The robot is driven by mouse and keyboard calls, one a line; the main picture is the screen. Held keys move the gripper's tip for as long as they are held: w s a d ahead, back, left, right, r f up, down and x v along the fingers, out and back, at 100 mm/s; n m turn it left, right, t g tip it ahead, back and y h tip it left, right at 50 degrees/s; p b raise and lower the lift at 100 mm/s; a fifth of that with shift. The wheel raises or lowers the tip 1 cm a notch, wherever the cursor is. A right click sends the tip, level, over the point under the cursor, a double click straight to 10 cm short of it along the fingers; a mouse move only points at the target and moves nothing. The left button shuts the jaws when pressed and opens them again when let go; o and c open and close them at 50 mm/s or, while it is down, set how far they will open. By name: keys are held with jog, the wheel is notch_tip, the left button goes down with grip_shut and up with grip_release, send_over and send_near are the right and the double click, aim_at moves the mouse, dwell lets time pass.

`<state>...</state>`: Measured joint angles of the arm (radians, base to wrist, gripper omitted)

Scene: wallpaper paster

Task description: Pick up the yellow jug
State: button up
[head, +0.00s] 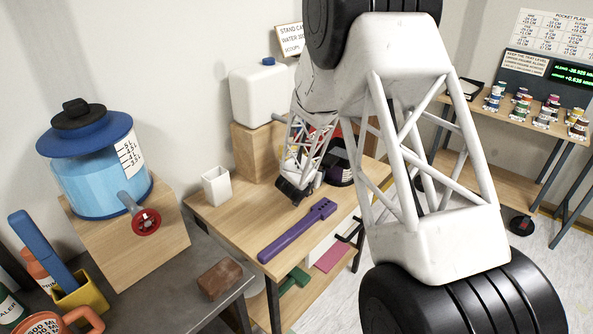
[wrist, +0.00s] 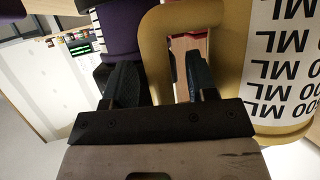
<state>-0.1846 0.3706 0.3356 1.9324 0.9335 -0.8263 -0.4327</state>
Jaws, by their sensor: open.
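The yellow jug (wrist: 233,35) fills the right side of the wrist view, an ochre body with a white "ML" label shown upside down. Its looped handle (wrist: 153,40) faces my gripper. My gripper (wrist: 161,72) is open, with one dark finger on the left of the handle's upright bar and the other in the handle's opening. I cannot tell whether either finger touches it. In the head view my gripper (head: 296,192) is low over the wooden table, and I cannot make out the jug, which my arm may hide.
On the wooden table (head: 225,225) are a white cup (head: 216,185), a purple tool (head: 297,230) and a dark purple item (head: 341,163). A white tank (head: 259,97) stands on a wooden block behind. A blue dispenser (head: 95,180) and a brown block (head: 220,279) are at left.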

grip_shut()
jog(key=shift+r, duration=0.15)
dwell(0.4)
jog(key=r+v, duration=0.1)
jog(key=v, duration=1.5)
jog(key=shift+w+r, duration=0.3)
jog(key=shift+w, duration=0.1)
jog(key=shift+d, duration=0.1)
